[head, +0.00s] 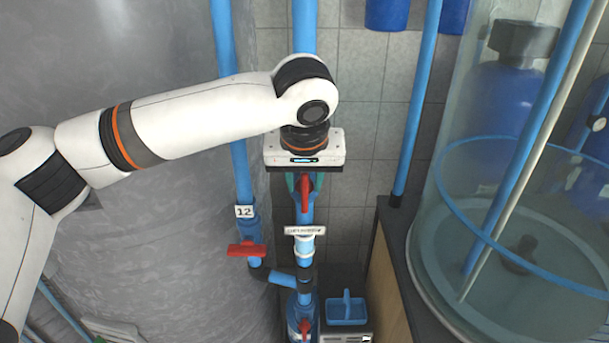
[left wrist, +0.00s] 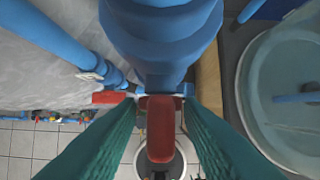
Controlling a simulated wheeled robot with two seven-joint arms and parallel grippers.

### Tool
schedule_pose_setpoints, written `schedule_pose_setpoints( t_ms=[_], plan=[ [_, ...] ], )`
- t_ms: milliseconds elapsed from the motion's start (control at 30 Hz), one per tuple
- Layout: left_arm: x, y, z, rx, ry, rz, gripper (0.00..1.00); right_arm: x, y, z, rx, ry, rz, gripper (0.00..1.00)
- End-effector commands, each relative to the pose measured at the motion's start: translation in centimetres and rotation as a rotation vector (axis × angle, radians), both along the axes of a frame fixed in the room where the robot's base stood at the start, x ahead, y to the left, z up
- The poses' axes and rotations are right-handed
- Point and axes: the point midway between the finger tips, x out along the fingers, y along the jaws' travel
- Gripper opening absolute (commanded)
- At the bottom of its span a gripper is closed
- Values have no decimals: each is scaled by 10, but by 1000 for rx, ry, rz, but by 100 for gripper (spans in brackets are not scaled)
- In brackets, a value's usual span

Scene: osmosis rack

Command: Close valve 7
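A red valve handle (head: 305,194) sits on the vertical blue pipe below my left gripper (head: 305,180). In the left wrist view the red handle (left wrist: 161,130) lies between the two green fingers of my left gripper (left wrist: 162,103). The fingers are spread, with a narrow gap showing on each side of the handle. The handle points down along the pipe in the head view. I cannot read a number 7 on any label, so I cannot tell whether this is valve 7. My right gripper is not in view.
Another red handle (head: 247,249) lies crosswise below the label 12 (head: 244,211). A white label (head: 305,231) is on the middle pipe. A lower red handle (head: 304,327) and a blue tray (head: 347,309) are below. A clear tank (head: 430,262) stands at right.

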Motion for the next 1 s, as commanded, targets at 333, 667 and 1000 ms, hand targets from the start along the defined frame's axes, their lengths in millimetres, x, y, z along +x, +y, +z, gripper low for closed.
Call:
schedule_pose_setpoints(
  t_ms=[333,667,1000],
  plan=[
    [0,0,0,0,1,0,0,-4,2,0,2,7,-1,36],
    [-1,-3,0,54,2,-2,0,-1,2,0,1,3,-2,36],
    [-1,-9,-1,285,2,-2,0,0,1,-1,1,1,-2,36]
  ],
)
